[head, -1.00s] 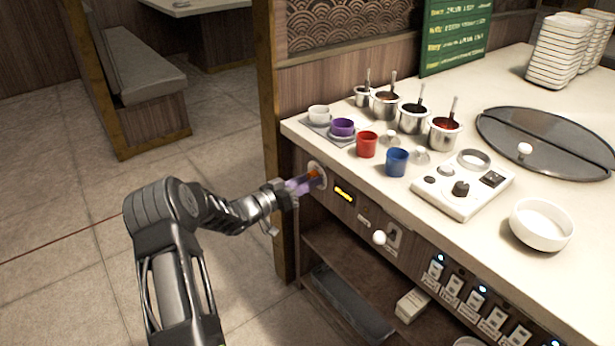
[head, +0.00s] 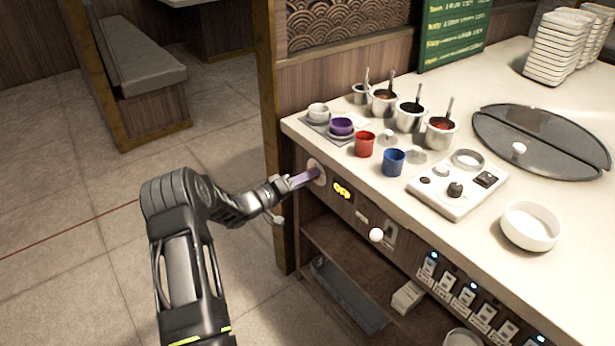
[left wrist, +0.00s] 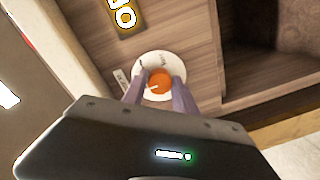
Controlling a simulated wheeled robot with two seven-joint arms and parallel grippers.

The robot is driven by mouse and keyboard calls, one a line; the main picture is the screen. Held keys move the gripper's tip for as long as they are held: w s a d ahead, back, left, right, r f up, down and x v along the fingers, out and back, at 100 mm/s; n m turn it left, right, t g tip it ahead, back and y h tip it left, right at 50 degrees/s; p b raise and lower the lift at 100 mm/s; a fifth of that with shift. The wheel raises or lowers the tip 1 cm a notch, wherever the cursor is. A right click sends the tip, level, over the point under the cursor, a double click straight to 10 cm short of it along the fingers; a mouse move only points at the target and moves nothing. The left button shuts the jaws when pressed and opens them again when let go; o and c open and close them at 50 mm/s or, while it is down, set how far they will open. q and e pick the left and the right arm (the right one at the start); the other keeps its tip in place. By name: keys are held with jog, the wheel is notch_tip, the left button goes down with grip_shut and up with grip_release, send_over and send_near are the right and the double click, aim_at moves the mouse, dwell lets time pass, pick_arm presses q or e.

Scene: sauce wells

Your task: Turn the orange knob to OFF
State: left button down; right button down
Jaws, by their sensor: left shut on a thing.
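The orange knob (left wrist: 161,79) sits on a round white dial plate (left wrist: 160,62) on the counter's wood front. My left gripper (left wrist: 160,84) is shut on the knob, one purple-grey finger on each side. A short white mark on the knob's face points left in the left wrist view. In the head view the left gripper (head: 314,174) reaches the dial plate (head: 315,166) and its fingers mostly hide the knob. A small yellow display (head: 341,190) beside the dial shows lit characters that look like OFF. My right gripper is not in view.
A white ball-shaped knob (head: 376,235) sticks out of the front, right of the display. Several switches line the panel further right. An open shelf (head: 325,240) lies below. Cups and sauce pots stand on the counter (head: 400,210). The floor at left is clear.

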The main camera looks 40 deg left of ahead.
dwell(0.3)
pick_arm(q)
jog(key=c, duration=1)
grip_release()
jog(key=v, duration=0.7)
jog(key=shift+s, duration=0.4)
jog(key=shift+a+f, duration=0.1)
jog(key=shift+a, duration=0.05)
